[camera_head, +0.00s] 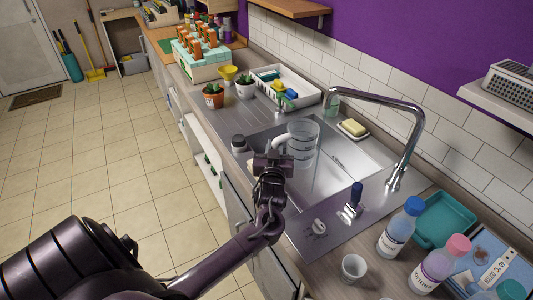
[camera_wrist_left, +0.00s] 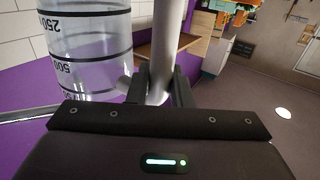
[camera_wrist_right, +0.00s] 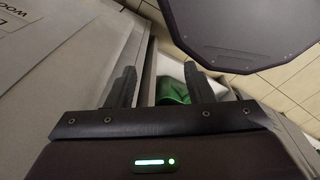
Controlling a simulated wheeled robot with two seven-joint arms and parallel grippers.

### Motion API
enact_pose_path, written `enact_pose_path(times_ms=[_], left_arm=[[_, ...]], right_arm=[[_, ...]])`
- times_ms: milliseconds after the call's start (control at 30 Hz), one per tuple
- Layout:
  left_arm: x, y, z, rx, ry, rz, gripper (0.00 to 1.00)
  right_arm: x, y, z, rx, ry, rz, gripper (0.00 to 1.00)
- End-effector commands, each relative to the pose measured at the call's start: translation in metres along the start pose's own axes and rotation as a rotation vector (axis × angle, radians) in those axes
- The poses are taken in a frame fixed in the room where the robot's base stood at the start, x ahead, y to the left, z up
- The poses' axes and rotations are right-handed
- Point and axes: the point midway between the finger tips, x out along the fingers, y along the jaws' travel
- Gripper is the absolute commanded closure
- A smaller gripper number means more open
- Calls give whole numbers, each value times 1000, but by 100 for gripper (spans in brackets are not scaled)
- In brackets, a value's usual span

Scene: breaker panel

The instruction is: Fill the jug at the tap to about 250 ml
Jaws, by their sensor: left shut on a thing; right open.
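The clear jug (camera_head: 304,146) is held over the sink basin (camera_head: 345,183), with dark measuring lines on its wall. In the left wrist view the jug (camera_wrist_left: 88,45) shows 250 and 500 marks, and no water is visible in it. My left gripper (camera_head: 272,163) is shut on its pale handle (camera_wrist_left: 165,50). The chrome tap (camera_head: 410,135) arches over the sink, its spout end close to the jug's rim; I cannot tell if it is directly above. My right gripper (camera_wrist_right: 162,85) is open and empty, low beside grey cabinet fronts.
A soap dish (camera_head: 352,129) sits behind the basin. A white cup (camera_head: 353,267), a blue-capped bottle (camera_head: 400,230) and a pink-capped bottle (camera_head: 440,265) stand at the right. A dark-lidded jar (camera_head: 239,143) is left of the sink. A dish rack (camera_head: 300,92) stands farther back.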

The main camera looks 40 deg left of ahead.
Motion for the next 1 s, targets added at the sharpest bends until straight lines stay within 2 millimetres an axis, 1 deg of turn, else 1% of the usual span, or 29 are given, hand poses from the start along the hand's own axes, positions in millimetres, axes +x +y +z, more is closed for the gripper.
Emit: enact_pose_path(times_ms=[33,300,600,800,1000], left_arm=[[4,5,2,-3,1,0,100],[20,26,2,-2,1,1,100],[38,50,2,-2,2,1,100],[48,62,2,-2,1,0,100],[53,68,0,0,1,0,100]], right_arm=[[5,-1,1,0,0,-1,52],[18,-8,1,0,1,-9,52],[34,-8,2,0,1,-9,52],[43,-7,3,0,1,-8,52],[46,-4,4,-1,0,-4,52]])
